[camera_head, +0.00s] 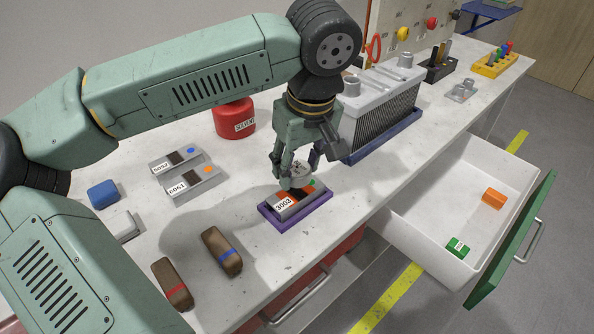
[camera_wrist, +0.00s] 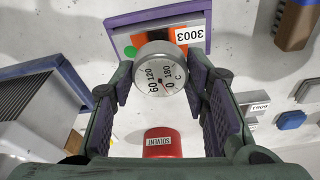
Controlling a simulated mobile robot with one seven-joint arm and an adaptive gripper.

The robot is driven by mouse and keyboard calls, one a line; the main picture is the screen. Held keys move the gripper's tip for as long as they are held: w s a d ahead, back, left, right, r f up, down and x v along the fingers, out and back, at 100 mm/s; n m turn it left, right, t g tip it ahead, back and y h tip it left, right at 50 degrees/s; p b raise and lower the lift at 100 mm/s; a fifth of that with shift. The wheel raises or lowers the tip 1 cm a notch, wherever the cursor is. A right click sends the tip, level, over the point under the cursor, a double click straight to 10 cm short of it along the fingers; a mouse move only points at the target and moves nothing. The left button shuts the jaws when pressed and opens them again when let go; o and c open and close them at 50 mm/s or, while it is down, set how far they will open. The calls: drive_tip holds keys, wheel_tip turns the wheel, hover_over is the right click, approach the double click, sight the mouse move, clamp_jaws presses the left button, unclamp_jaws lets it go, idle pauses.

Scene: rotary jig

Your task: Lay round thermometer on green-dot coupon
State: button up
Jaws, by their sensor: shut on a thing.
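My gripper (camera_head: 296,168) is shut on the round thermometer (camera_wrist: 161,68), a silver dial with a white face marked in degrees C. The thermometer also shows in the head view (camera_head: 295,177) between the fingers. The green-dot coupon (camera_head: 287,206), labelled 3003, lies in a purple tray (camera_head: 267,213) beneath the thermometer. In the wrist view the coupon's green dot (camera_wrist: 130,52) shows left of the dial and its label (camera_wrist: 190,35) above right. The dial hides part of the coupon's dark and orange middle. I cannot tell whether thermometer and coupon touch.
Two brown brushes (camera_head: 222,251) lie in front. A finned grey block (camera_head: 378,112) stands behind right. An open drawer (camera_head: 405,235) juts out at right.

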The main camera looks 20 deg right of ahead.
sight(299, 170)
drive_tip(key=shift+f+p, duration=0.65)
drive_tip(key=shift+f, duration=0.9)
drive_tip(key=shift+w+f, duration=0.1)
drive_tip(key=shift+f, duration=0.15)
drive_tip(key=shift+f, duration=0.1)
drive_tip(key=shift+f+b, duration=0.15)
drive_tip(key=shift+b, duration=0.2)
drive_tip(key=o, duration=1.2)
drive_tip(key=shift+c, duration=0.2)
drive_tip(key=r, duration=0.4)
drive_tip(key=s+r, duration=0.1)
drive_tip(key=r, duration=0.3)
drive_tip(key=s+r+b, duration=0.1)
drive_tip(key=r, duration=0.3)
drive_tip(key=shift+s+d+r, duration=0.15)
drive_tip(key=shift+d, duration=0.05)
